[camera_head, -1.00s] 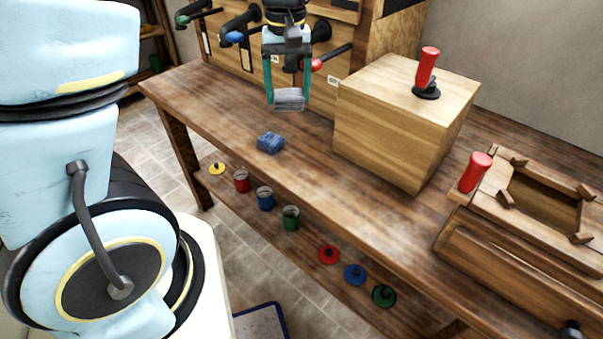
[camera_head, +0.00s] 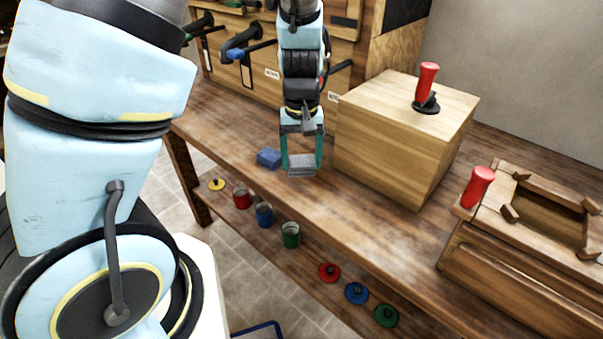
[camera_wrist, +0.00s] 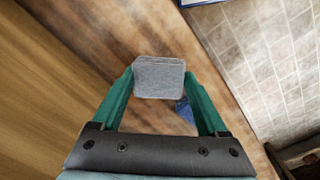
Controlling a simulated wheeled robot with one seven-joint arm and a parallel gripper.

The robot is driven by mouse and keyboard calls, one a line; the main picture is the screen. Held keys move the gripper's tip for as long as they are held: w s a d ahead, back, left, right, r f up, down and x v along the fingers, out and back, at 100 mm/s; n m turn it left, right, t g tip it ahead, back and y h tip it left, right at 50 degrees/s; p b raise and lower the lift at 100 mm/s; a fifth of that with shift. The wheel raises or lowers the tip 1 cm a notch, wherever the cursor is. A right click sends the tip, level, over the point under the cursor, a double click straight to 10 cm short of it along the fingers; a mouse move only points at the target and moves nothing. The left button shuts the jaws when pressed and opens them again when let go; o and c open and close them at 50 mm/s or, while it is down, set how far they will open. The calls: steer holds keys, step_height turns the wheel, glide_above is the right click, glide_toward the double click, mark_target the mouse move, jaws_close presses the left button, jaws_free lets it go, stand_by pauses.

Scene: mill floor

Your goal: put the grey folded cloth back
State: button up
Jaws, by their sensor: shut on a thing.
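The grey folded cloth (camera_head: 302,169) is between the fingertips of my gripper (camera_head: 302,160). In the wrist view the cloth (camera_wrist: 159,77) fills the gap between the two green fingers of my gripper (camera_wrist: 159,82). My gripper is shut on it, above the front part of the workbench (camera_head: 375,218), beside the large wooden box. I cannot tell how high above the bench top it is. A blue folded cloth (camera_head: 268,158) lies on the bench just left of my gripper; part of it shows in the wrist view (camera_wrist: 184,108).
A wooden box (camera_head: 385,140) with a red-handled lever (camera_head: 427,78) stands right of my gripper. A wooden frame box (camera_head: 520,240) is farther right. Below, a shelf (camera_head: 310,270) holds red, blue and green cans and several coloured lids. Pegs line the back panel (camera_head: 258,70).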

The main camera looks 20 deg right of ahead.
mark_target(302, 174)
steer(key=shift+f, duration=2.2)
steer(key=shift+f, duration=0.2)
steer(key=o, duration=1.2)
steer(key=shift+r, duration=0.1)
step_height(302, 174, up, 12)
steer(key=shift+r, duration=0.1)
steer(key=a+r, duration=0.1)
steer(key=a, duration=0.7)
steer(key=w+a+n+t, duration=0.1)
steer(key=a, duration=0.8)
steer(key=a+r+n, duration=0.1)
steer(key=a, duration=0.7)
steer(key=shift+w+a+r+t, duration=0.15)
steer(key=shift+a+r+t, duration=0.05)
steer(key=shift+r+t, duration=0.15)
